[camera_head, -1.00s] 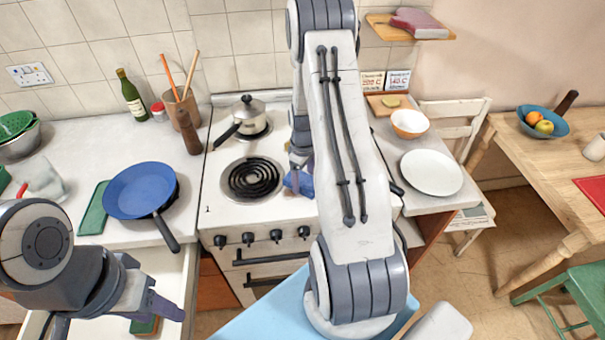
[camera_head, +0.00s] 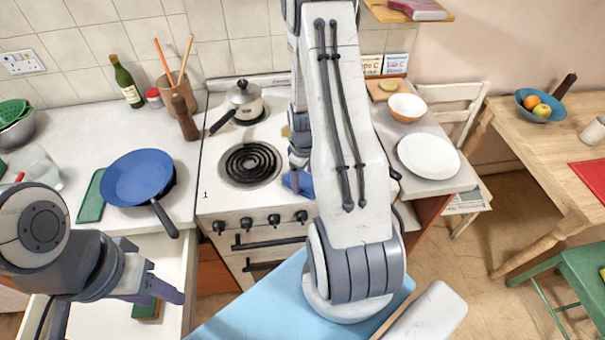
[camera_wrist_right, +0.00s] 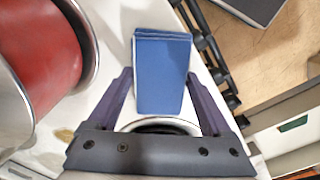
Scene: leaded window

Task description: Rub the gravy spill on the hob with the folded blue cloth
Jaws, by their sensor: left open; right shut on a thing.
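The folded blue cloth (camera_head: 299,183) is at the front right of the white hob (camera_head: 215,188), partly hidden by my right arm. My right gripper (camera_head: 298,165) is shut on it; in the right wrist view the cloth (camera_wrist_right: 163,75) sits between the two fingers. A small brownish gravy spill (camera_head: 286,131) shows on the hob behind the cloth, beside my arm, and in the right wrist view a brownish patch (camera_wrist_right: 62,134) lies left of the gripper. I cannot tell whether the cloth touches the hob. My left gripper (camera_head: 180,295) is open and empty above the open drawer.
A steel saucepan (camera_head: 245,103) stands on the back left ring. The front left coil ring (camera_head: 250,163) is bare. A blue frying pan (camera_head: 138,178) lies on the left counter. A white plate (camera_head: 428,157) and a bowl (camera_head: 406,107) are on the right counter.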

